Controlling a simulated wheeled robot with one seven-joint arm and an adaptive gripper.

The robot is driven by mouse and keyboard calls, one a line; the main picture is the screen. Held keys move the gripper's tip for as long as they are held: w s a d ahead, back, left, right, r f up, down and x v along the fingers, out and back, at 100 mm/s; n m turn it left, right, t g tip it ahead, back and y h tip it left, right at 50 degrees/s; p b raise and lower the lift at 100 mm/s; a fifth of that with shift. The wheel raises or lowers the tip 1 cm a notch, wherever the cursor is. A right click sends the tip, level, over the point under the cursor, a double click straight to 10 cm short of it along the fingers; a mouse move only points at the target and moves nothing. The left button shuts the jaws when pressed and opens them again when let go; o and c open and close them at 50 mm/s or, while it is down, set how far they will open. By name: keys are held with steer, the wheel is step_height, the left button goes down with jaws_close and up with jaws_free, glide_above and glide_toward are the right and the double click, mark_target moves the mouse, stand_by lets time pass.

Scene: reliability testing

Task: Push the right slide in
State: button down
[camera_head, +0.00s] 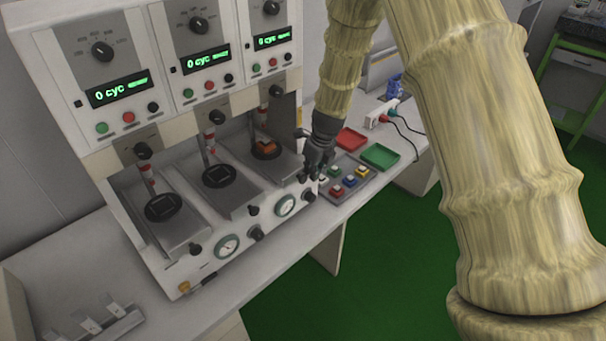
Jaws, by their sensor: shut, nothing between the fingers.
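The right slide (283,165) is the far one of three grey slides on the white test machine. It sticks out towards the front, and an orange piece (265,147) sits in its dark round seat. My gripper (310,177) is shut and empty, pointing down at the front right end of this slide. In this view the gripper covers that end, so I cannot tell whether it touches the slide, and the slide's front knob does not show clearly.
The middle slide (236,199) and left slide (180,232) also stick out, with empty seats. A grey tray of coloured buttons (346,180), a red tray (351,139) and a green tray (380,156) lie right of the gripper. A metal rack (108,322) stands at the lower left.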

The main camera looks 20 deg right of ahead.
steer(key=shift+w, duration=0.2)
stand_by(0.3)
steer(key=shift+r, duration=0.1)
